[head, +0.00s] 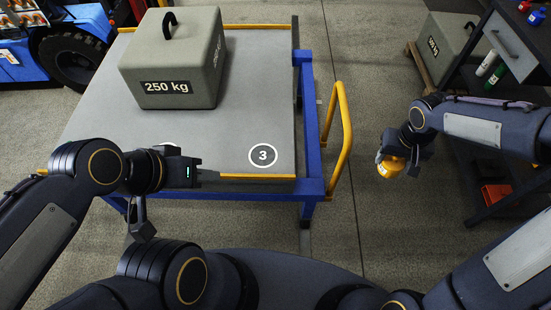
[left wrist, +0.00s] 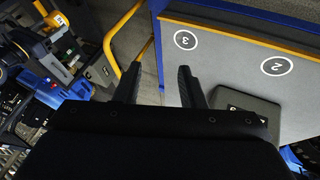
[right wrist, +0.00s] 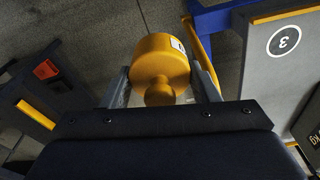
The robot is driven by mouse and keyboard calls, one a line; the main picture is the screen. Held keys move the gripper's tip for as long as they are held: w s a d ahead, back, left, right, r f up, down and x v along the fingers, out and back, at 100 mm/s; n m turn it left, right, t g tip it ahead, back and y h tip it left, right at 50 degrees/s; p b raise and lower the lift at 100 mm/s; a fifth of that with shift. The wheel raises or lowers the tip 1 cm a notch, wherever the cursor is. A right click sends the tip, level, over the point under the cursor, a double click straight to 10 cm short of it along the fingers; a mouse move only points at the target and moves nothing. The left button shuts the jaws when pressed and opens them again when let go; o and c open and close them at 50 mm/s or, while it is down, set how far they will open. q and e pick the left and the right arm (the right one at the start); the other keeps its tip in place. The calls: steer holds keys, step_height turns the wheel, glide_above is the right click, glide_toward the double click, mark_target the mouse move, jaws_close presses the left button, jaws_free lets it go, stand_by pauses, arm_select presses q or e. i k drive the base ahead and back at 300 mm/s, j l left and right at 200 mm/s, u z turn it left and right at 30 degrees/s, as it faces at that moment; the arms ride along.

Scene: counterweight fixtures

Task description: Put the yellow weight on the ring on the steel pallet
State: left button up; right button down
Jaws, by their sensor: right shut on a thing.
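The yellow weight (head: 388,168) is held in my right gripper (head: 396,155) over the floor, right of the blue-framed steel pallet (head: 255,95). In the right wrist view the weight (right wrist: 160,58) is a yellow cylinder with a knob, between the fingers (right wrist: 160,92). A white ring marked 3 (head: 263,155) lies bare near the pallet's front right corner. The left wrist view shows ring 3 (left wrist: 185,40) and a ring marked 2 (left wrist: 277,66). My left gripper (head: 212,176) is open and empty above the pallet's front edge; its fingers (left wrist: 160,85) stand apart.
A grey 250 kg block (head: 178,55) with a black handle stands on the pallet's back left. A yellow handrail (head: 345,130) rises at the pallet's right side. A dark cabinet (head: 510,45) stands far right, with another grey block (head: 440,45) behind it.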

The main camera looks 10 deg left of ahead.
mark_target(263, 155)
steer(key=j, duration=0.5)
steer(key=i+j+u, duration=0.1)
steer(key=j, duration=0.4)
steer(key=i+j, duration=0.1)
steer(key=j, duration=0.4)
steer(key=j+u, duration=0.1)
steer(key=j, duration=0.4)
steer(key=i+j, duration=0.25)
steer(key=i+j+u, duration=0.05)
